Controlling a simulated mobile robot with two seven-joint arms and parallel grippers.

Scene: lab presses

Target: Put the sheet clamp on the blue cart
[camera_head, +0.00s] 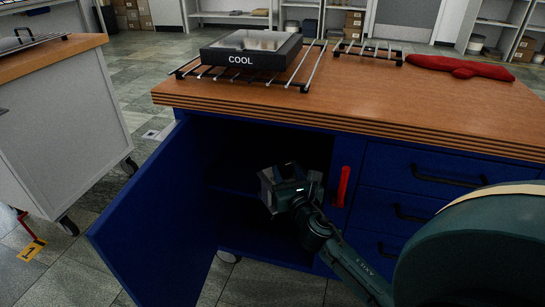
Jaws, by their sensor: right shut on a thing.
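The blue cart (300,112) has a brown wooden top and a cupboard whose door (150,225) stands open to the left. My right gripper (284,187) is in front of the dark cupboard opening, below the top. It is shut on a grey thing (267,189) that shows only in part around the fingers. I cannot tell for sure that this is the sheet clamp. No other thing in view is plainly the sheet clamp. My left gripper is not in view.
On the top are a black COOL plate (248,57) on a wire rack (305,75), a smaller rack (368,52) and a red mitt (460,67). The middle and front of the top are clear. A red handle (343,186) is right of the gripper. A grey cart (60,120) stands left.

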